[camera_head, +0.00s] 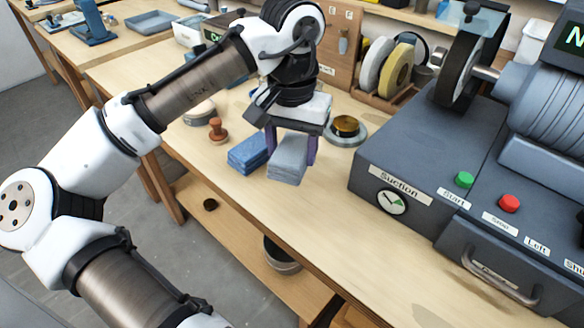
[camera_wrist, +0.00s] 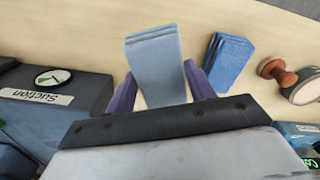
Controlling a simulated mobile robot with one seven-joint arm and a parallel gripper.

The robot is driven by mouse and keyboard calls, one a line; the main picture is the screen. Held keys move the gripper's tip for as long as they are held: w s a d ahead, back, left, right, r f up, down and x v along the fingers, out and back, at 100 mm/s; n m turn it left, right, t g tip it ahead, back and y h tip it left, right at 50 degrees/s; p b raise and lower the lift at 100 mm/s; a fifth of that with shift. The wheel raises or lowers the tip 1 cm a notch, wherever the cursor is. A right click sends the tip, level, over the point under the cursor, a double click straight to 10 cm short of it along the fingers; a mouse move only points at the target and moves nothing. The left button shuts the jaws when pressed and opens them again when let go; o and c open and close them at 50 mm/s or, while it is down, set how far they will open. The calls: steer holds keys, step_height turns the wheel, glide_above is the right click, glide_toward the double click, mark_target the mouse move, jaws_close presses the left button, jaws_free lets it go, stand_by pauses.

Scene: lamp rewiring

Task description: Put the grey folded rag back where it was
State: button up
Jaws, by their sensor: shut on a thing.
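The grey folded rag (camera_head: 287,160) is a light grey-blue stack of folded cloth. My gripper (camera_head: 291,146) is shut on it, with a purple finger on each side. In the wrist view the rag (camera_wrist: 155,62) extends out between the purple fingers of my gripper (camera_wrist: 160,88). The rag is over the wooden bench (camera_head: 225,175); I cannot tell whether its underside touches the surface. A blue folded rag (camera_head: 249,153) lies on the bench just left of it in the head view, and it also shows in the wrist view (camera_wrist: 228,58).
A wooden-handled stamp (camera_head: 217,130) stands left of the blue rag. A round dish with a brass tin (camera_head: 345,127) stands behind to the right. The large grey machine (camera_head: 430,170) fills the right. The front middle of the bench is clear.

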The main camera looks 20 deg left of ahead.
steer(key=shift+f, duration=2.7)
steer(key=shift+f, duration=0.15)
steer(key=o, duration=0.9)
steer(key=shift+o, duration=0.2)
